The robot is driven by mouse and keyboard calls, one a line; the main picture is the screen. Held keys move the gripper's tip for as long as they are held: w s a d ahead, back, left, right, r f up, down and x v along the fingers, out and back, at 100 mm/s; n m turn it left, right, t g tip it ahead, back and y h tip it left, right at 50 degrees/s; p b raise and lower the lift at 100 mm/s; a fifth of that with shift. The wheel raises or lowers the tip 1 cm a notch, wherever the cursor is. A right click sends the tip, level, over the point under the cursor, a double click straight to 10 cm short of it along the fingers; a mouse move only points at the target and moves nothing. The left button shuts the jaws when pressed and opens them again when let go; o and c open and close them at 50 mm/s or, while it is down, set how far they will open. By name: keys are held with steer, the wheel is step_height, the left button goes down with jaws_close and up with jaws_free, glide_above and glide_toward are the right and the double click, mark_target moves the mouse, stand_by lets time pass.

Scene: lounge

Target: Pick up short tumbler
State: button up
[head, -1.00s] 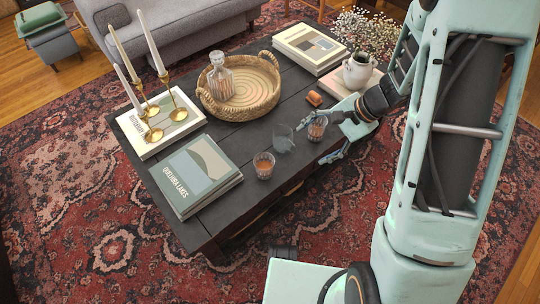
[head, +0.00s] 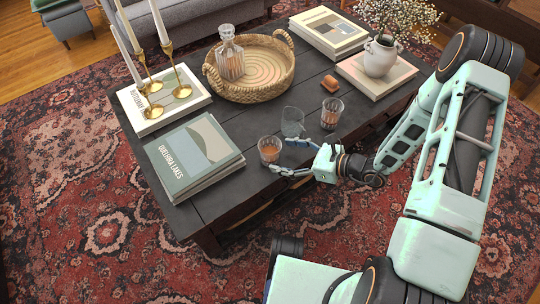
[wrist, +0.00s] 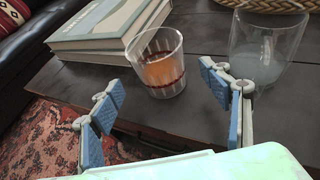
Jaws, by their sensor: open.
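In the wrist view this tumbler (wrist: 157,65) appears ahead of and between the two blue-padded fingers. My gripper (head: 284,158) is open and empty, low at the table edge, just right of the tumbler and pointing at it. In the wrist view the gripper (wrist: 158,90) has its fingers spread, one towards each side of the glass. I cannot tell whether they touch it. A similar amber tumbler (head: 332,113) stands farther right.
A greyish clear glass (head: 292,122) stands close behind my gripper's far finger; it also shows in the wrist view (wrist: 265,50). A book stack (head: 195,155) lies left of the tumbler. A woven tray (head: 282,88) with a decanter (head: 230,62) sits behind. A brown block (head: 330,84) lies farther back.

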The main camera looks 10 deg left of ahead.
mark_target(270, 152)
steer(key=b+x, duration=0.2)
steer(key=x, duration=0.3)
steer(key=shift+w+a+f, duration=0.1)
steer(key=shift+w+a, duration=0.05)
steer(key=shift+a, duration=0.2)
steer(key=shift+c, duration=0.3)
steer(key=c, duration=1.4)
steer(key=shift+c, duration=0.2)
steer(key=shift+r, duration=0.25)
